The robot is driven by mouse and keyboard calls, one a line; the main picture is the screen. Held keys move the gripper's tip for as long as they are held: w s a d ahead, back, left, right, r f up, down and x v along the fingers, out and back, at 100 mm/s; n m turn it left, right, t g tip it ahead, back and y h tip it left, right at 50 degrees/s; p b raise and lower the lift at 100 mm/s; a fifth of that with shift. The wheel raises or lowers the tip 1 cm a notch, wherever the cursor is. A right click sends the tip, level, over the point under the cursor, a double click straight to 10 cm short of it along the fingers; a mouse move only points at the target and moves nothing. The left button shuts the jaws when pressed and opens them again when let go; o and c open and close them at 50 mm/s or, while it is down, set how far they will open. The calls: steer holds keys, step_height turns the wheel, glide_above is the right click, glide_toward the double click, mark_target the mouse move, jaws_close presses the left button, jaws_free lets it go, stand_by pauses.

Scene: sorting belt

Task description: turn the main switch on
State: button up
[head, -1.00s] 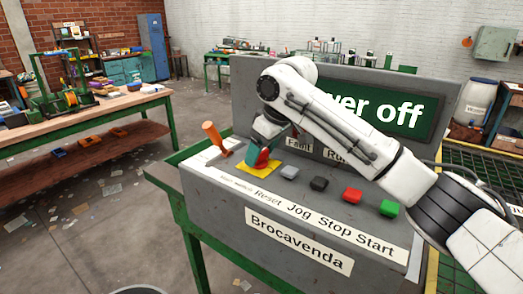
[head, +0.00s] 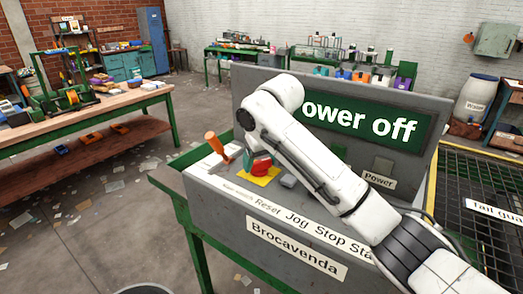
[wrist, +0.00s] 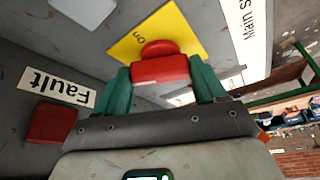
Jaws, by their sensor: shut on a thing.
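The main switch is a red knob (wrist: 160,68) on a yellow plate (wrist: 176,28), with "on" printed on the plate beside it. My gripper (wrist: 160,76) has its two green fingers shut on the knob's sides in the wrist view. In the head view, the knob (head: 259,164) sits near the left end of the grey console (head: 225,205), with my gripper (head: 258,160) on it from above. The green display (head: 360,121) reads "ower off", its left end hidden by my arm.
An orange-handled lever (head: 214,143) stands just left of the switch. A grey button (head: 288,181) lies to its right; my arm covers other buttons. A red lamp (wrist: 52,123) is by the "Fault" label. A mesh guard (head: 490,180) stands at right.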

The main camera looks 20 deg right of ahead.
steer(key=m+p, duration=0.2)
steer(key=m+h+p, duration=0.1)
steer(key=m, duration=0.1)
steer(key=m+h+p, duration=0.1)
steer(key=m+p, duration=0.1)
steer(key=shift+a+r+m+p, duration=0.15)
steer(key=shift+a+m+p, duration=0.15)
steer(key=m+g+h+p, duration=0.1)
steer(key=m, duration=0.2)
steer(key=shift+a+m+g+h, duration=0.1)
steer(key=shift+m+g+h, duration=0.2)
steer(key=shift+m+h, duration=0.8)
steer(key=shift+m+y, duration=0.4)
steer(key=shift+m, duration=0.1)
steer(key=o, duration=1)
steer(key=shift+o, duration=0.2)
